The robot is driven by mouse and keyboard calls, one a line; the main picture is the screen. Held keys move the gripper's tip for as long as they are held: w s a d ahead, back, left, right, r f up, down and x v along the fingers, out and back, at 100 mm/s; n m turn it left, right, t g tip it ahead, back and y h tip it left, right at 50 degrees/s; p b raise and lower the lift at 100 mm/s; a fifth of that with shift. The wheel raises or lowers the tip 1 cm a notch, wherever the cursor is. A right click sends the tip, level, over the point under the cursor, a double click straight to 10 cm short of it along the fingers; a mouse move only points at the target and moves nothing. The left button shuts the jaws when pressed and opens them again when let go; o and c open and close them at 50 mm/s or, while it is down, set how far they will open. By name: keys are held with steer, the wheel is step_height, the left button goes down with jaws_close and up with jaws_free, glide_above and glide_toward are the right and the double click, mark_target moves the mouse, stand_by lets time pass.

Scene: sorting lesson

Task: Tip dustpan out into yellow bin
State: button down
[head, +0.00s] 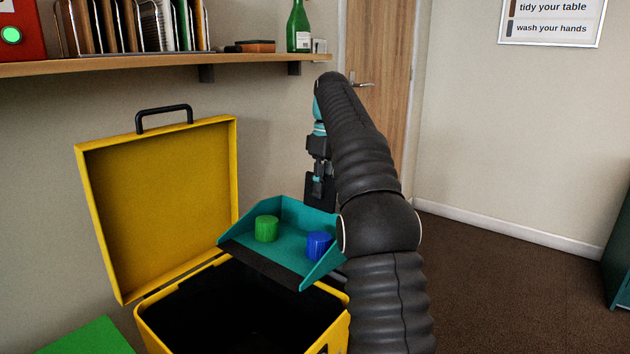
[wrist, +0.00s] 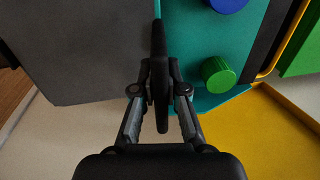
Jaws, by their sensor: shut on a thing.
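The teal dustpan (head: 287,228) is held over the open yellow bin (head: 205,268), with its dark front lip above the bin's opening. A green cylinder (head: 266,228) and a blue cylinder (head: 319,245) stand in the pan. The yellow bin's lid (head: 165,205) stands open behind it, with a black handle on top. In the wrist view my gripper (wrist: 160,92) is shut on the dark handle of the dustpan (wrist: 182,70); the green cylinder (wrist: 217,74) and part of the blue one (wrist: 228,3) show there. My arm hides the pan's right end in the head view.
A green lid or surface (head: 88,338) is at the lower left, beside the yellow bin. A wall shelf (head: 150,67) with folders, a green bottle (head: 299,27) and a sponge runs above. A wooden door (head: 375,95) is behind my arm. Carpet (head: 480,275) is clear at right.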

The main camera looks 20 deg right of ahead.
mark_target(319, 209)
steer(key=shift+w+f, duration=0.1)
steer(key=shift+w, duration=0.1)
steer(key=shift+s+a+f, duration=0.15)
steer(key=shift+f, duration=1.65)
steer(key=s+a+r+t+h+b, duration=0.3)
steer(key=s+a+r+h, duration=0.1)
steer(key=a, duration=0.3)
steer(key=s+a+r+t+h+b, duration=0.3)
steer(key=s+a+r+h, duration=0.2)
steer(key=s+a+r, duration=0.1)
steer(key=shift+a+r+t+h, duration=0.3)
steer(key=shift+a, duration=0.6)
stand_by(0.7)
steer(key=shift+p, duration=0.8)
stand_by(0.6)
